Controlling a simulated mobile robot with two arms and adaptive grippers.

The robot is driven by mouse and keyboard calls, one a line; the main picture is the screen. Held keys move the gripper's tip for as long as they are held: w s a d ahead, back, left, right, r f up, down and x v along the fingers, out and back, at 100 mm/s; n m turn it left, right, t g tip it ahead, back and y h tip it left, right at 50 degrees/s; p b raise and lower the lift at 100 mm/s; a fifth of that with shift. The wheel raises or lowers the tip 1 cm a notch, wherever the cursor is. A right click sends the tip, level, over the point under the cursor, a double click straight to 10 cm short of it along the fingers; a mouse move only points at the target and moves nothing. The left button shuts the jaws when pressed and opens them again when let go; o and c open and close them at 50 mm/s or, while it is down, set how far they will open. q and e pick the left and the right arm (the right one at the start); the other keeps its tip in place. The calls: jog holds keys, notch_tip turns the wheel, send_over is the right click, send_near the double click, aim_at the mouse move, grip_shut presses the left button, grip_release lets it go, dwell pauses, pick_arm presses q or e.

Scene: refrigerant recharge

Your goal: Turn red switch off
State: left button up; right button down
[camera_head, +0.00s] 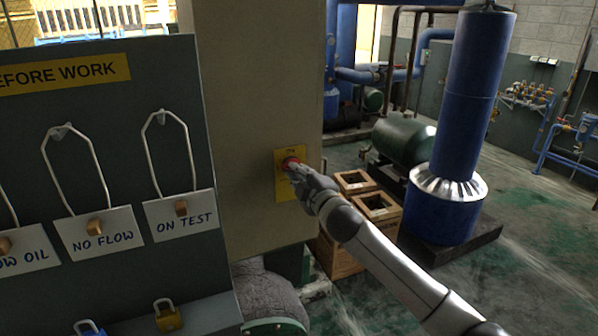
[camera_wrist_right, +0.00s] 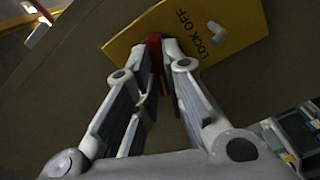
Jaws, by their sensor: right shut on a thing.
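The red switch (camera_head: 290,163) sits on a yellow plate (camera_head: 281,187) on the side of a beige cabinet (camera_head: 255,60). In the right wrist view the red switch (camera_wrist_right: 155,50) shows between my fingertips, and the yellow plate (camera_wrist_right: 233,22) reads "LOCK OFF". My right gripper (camera_head: 297,170) is at the plate and is shut on the red switch; it also shows in the right wrist view (camera_wrist_right: 158,48). The fingers hide much of the switch, so its turn angle cannot be told. My left gripper is not in view.
A dark board (camera_head: 110,90) with hanging tags, including "NO FLOW" (camera_head: 102,232) and "ON TEST" (camera_head: 180,216), stands at left. Padlocks (camera_head: 167,315) are below it. Wooden crates (camera_head: 377,207) and a blue column (camera_head: 465,110) stand to the right. Open floor lies at far right.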

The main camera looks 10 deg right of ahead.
jog(key=shift+r, duration=0.1)
jog(key=n+p, duration=0.2)
jog(key=n, duration=0.1)
jog(key=shift+r, duration=0.15)
jog(key=c, duration=1.6)
grip_release()
jog(key=shift+s, duration=0.2)
jog(key=s+d+p, duration=0.1)
jog(key=s+p, duration=0.1)
jog(key=s, duration=0.6)
jog(key=shift+s+d, duration=0.35)
jog(key=shift+d, duration=0.05)
